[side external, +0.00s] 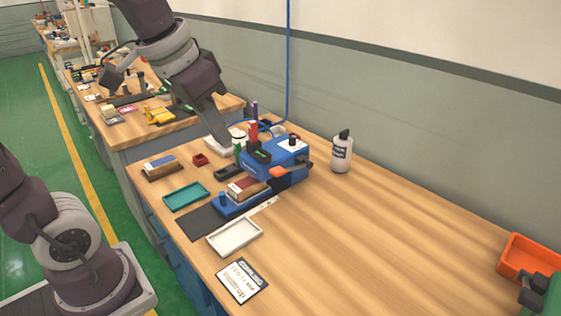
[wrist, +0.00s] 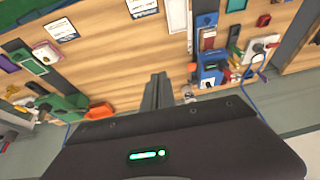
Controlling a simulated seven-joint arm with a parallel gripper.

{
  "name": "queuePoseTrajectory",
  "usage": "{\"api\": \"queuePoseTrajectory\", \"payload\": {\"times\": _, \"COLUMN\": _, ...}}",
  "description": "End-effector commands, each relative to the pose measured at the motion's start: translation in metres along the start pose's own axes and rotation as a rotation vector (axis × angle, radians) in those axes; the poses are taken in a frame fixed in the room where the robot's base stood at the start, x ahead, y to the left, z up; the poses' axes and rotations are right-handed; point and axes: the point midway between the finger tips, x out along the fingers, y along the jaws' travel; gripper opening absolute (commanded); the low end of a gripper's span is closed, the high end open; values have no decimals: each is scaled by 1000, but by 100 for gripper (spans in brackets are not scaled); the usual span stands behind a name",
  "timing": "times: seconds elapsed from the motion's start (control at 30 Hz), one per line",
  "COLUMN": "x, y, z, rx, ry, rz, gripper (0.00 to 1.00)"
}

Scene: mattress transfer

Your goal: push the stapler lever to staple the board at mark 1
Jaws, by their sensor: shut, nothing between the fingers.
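The blue stapler (side external: 285,157) stands on the wooden bench. Its orange lever (side external: 279,171) sticks out on the near side. A brown board (side external: 247,185) lies at the stapler's blue base, next to the machine's body; mark 1 is too small to make out. In the wrist view the blue stapler (wrist: 211,66) is right of my fingers, with the board (wrist: 208,39) above it. My gripper (side external: 222,134) is up and to the left of the stapler in the side view, apart from the lever. Its fingers (wrist: 157,78) are together and empty.
A white tray (side external: 234,251) and a teal tray (side external: 187,205) lie near the stapler. Another board (side external: 160,165) is at the left. A white bottle (side external: 341,157) stands behind right; an orange bin (side external: 528,257) is far right. The bench's right middle is clear.

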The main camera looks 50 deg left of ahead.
Motion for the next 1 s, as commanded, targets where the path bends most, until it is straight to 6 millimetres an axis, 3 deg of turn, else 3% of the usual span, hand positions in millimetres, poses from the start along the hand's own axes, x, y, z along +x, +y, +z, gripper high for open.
{"api": "queuePoseTrajectory", "payload": {"times": 0.1, "x": 34, "y": -28, "z": -63, "rx": -3, "ry": -60, "rz": -2, "gripper": 0}}
{"api": "queuePoseTrajectory", "payload": {"times": 0.2, "x": 72, "y": -55, "z": -106, "rx": -3, "ry": -98, "rz": 6, "gripper": 0}}
{"api": "queuePoseTrajectory", "payload": {"times": 0.33, "x": 121, "y": -89, "z": -140, "rx": -6, "ry": -136, "rz": 21, "gripper": 0}}
{"api": "queuePoseTrajectory", "payload": {"times": 0.4, "x": 141, "y": -103, "z": -150, "rx": -8, "ry": -147, "rz": 29, "gripper": 0}}
{"api": "queuePoseTrajectory", "payload": {"times": 0.53, "x": 162, "y": -116, "z": -158, "rx": -10, "ry": -158, "rz": 37, "gripper": 0}}
{"api": "queuePoseTrajectory", "payload": {"times": 0.87, "x": 165, "y": -118, "z": -160, "rx": -10, "ry": -159, "rz": 39, "gripper": 0}}
{"api": "queuePoseTrajectory", "payload": {"times": 1.0, "x": 176, "y": -118, "z": -158, "rx": -10, "ry": -161, "rz": 40, "gripper": 0}}
